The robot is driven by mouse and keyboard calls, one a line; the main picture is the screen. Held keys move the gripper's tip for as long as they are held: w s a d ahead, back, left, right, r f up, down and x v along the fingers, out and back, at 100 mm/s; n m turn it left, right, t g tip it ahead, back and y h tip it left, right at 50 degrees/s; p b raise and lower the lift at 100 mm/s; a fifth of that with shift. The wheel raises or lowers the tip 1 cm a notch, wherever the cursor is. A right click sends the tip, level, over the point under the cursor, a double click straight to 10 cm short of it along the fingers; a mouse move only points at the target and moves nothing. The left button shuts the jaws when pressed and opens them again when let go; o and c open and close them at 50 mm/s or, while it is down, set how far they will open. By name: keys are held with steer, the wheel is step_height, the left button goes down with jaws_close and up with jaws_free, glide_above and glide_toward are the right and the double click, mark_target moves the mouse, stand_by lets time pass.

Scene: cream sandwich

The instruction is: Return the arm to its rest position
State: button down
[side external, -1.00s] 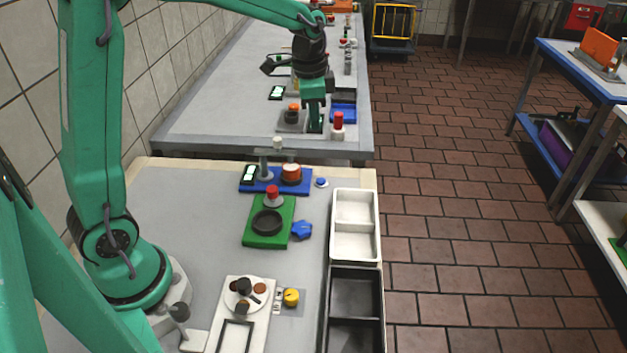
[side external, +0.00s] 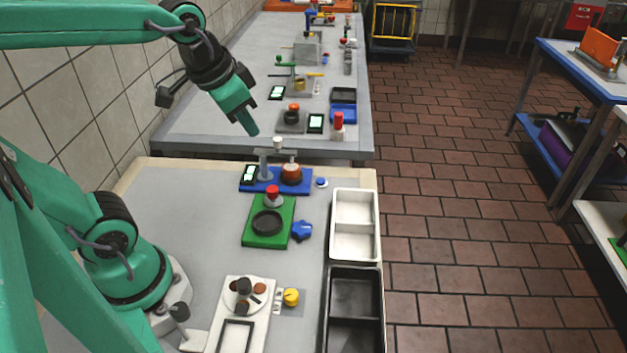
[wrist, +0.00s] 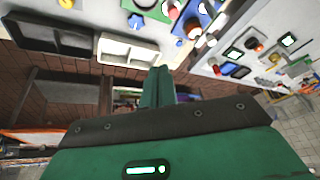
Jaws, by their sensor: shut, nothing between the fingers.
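My gripper (side external: 250,126) is up in the air at the upper left of the side external view, over the gap side of the two grey tables, and points down and right. Its fingers are together with nothing between them. In the wrist view the green fingers (wrist: 158,85) show as one closed shape. My arm is folded back to the left, clear of the objects on the tables.
The near table holds a green board (side external: 268,235), a blue board (side external: 262,187), a white plate (side external: 245,294), a white tray (side external: 353,252) and a black tray (side external: 353,335). Several devices stand on the far table (side external: 190,140). The tiled wall is close on the left.

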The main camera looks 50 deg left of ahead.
steer(key=shift+n+t, duration=0.5)
steer(key=shift+n, duration=0.4)
steer(key=shift+s+d+f, duration=0.1)
steer(key=shift+s+f, duration=0.1)
steer(key=shift+s, duration=0.6)
steer(key=shift+s+d+f, duration=0.1)
steer(key=shift+s+f, duration=0.1)
steer(key=shift+s, duration=0.55)
steer(key=shift+s+d+f, duration=0.1)
steer(key=shift+s+f, duration=0.1)
steer(key=shift+s, duration=0.6)
